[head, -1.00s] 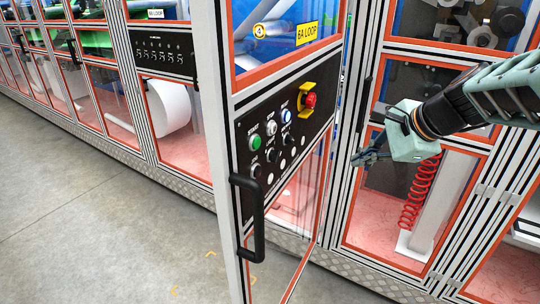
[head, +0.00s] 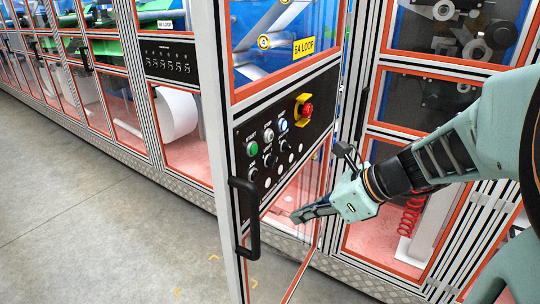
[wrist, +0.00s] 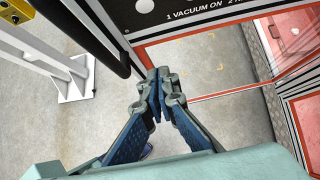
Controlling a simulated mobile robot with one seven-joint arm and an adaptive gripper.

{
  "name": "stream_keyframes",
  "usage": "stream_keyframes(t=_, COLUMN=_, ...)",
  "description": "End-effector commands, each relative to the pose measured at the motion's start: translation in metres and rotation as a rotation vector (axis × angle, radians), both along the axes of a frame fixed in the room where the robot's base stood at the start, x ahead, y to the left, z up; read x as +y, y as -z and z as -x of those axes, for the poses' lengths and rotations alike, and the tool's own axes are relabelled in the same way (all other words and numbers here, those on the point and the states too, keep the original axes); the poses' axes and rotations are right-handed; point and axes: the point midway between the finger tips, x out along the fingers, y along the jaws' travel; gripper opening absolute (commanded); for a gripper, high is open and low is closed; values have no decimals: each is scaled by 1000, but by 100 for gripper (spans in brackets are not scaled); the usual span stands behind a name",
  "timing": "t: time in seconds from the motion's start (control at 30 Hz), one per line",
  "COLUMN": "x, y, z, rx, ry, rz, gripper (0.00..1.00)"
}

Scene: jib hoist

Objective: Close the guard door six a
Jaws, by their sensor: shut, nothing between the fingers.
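The guard door six a (head: 222,100), marked 6A LOOP, stands open, swung out from the machine front. Its outer face shows, with a black control panel (head: 292,122) and a clear lower window. The black door handle (head: 252,218) is upright by the door's left, free edge. My gripper (head: 298,216) is in front of the lower window, right of the handle and apart from it. In the wrist view my gripper (wrist: 158,82) has its fingertips together and empty, below the control panel (wrist: 185,18). A dark bar left of the fingertips there may be the handle.
A red stop button (head: 307,110) in a yellow surround sticks out of the control panel. Fixed guard panels (head: 450,95) stand right of the door. A white stand (wrist: 75,82) shows on the floor in the wrist view. The grey floor (head: 90,215) left of the door is clear.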

Motion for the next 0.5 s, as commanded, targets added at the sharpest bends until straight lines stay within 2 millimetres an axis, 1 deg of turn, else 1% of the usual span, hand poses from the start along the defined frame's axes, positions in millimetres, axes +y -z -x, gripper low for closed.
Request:
stream_keyframes(t=0.03, x=6, y=13, z=-3, rx=0, ry=-4, rz=0, gripper=0)
stream_keyframes(t=0.1, x=12, y=21, z=-7, rx=0, ry=-4, rz=0, gripper=0)
stream_keyframes(t=0.4, x=40, y=54, z=-26, rx=-1, ry=-4, rz=1, gripper=0)
stream_keyframes(t=0.5, x=50, y=59, z=-32, rx=-2, ry=-5, rz=1, gripper=0)
